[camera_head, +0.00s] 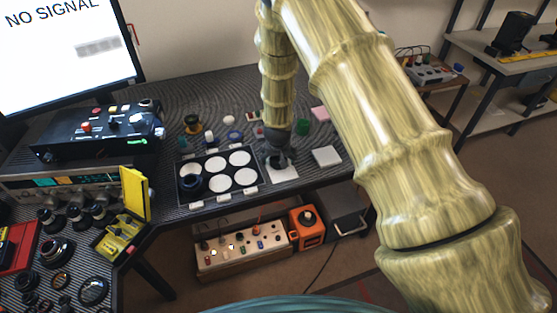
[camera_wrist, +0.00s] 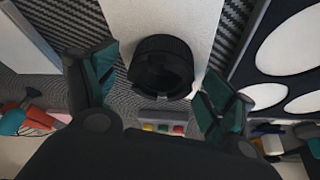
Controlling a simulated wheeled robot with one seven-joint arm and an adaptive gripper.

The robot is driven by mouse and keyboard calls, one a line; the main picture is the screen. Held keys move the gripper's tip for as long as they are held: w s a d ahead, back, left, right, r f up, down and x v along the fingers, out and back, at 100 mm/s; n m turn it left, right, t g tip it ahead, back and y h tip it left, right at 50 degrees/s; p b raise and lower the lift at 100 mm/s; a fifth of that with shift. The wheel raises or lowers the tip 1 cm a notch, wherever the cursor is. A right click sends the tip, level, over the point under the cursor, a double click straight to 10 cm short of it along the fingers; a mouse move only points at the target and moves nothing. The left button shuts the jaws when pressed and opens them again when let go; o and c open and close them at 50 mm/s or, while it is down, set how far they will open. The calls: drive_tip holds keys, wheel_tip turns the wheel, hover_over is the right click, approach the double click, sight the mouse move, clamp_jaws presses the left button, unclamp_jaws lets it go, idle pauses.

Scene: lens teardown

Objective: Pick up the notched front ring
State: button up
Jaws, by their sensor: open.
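A black round part (camera_wrist: 161,64) with a ribbed outer rim and a dark hollow centre sits on a white pad (camera_wrist: 118,15) in the wrist view. It looks like the notched front ring, though I cannot make out a notch for certain. My gripper (camera_wrist: 158,80) is open, with one teal-padded finger on each side of the part and a visible gap to both. In the head view my gripper (camera_head: 281,163) is low over the white pad (camera_head: 284,176), and it hides most of the part.
Left of the pad is a black tray (camera_head: 220,194) with several white discs; a dark ring (camera_head: 191,183) stands in its lower left. A white block (camera_head: 326,157) lies to the right. Small coloured items crowd behind. The table's front edge is close.

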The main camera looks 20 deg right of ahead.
drive_tip(key=c, duration=1)
drive_tip(key=shift+c, duration=0.2)
